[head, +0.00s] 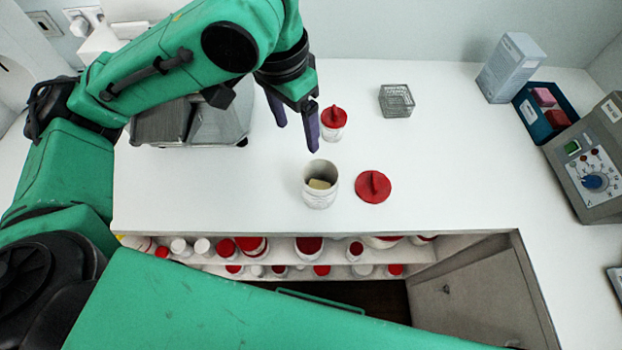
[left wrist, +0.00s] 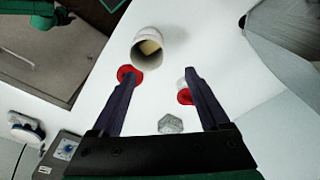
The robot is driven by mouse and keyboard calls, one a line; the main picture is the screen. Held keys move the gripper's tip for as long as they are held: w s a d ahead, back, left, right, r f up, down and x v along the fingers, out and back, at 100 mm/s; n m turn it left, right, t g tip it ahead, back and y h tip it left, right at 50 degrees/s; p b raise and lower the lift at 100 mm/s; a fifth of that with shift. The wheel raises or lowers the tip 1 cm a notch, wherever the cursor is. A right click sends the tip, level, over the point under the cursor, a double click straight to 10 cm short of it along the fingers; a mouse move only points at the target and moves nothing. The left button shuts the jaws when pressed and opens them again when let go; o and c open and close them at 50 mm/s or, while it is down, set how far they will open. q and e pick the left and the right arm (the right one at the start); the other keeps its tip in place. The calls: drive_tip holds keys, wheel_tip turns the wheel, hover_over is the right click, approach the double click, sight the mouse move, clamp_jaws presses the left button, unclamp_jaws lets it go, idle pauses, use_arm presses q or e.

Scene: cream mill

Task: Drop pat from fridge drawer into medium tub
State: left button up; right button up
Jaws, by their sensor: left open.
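A white open tub (head: 319,192) stands upright on the white counter, with a pale yellow pat (head: 319,184) lying inside it. In the left wrist view the tub (left wrist: 151,36) and the pat (left wrist: 149,47) also show. A red lid (head: 373,187) lies on the counter just right of the tub. My left gripper (head: 298,128) is open and empty, above the counter and behind the tub; its fingers (left wrist: 157,76) are spread in the left wrist view. The fridge drawer cannot be made out. My right gripper is not in view.
A small jar with a red lid (head: 334,122) stands behind the tub, close to my left fingers. A wire basket (head: 397,101), a carton (head: 511,68), a blue tray (head: 525,108) and a grey device (head: 592,165) stand farther right. Lidded containers fill the shelves (head: 420,253) below.

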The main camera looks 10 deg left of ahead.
use_arm(q)
wheel_tip(320, 180, up, 8)
drive_tip(key=p, duration=0.1)
drive_tip(key=shift+s+a, duration=0.25)
drive_tip(key=shift+s, duration=0.15)
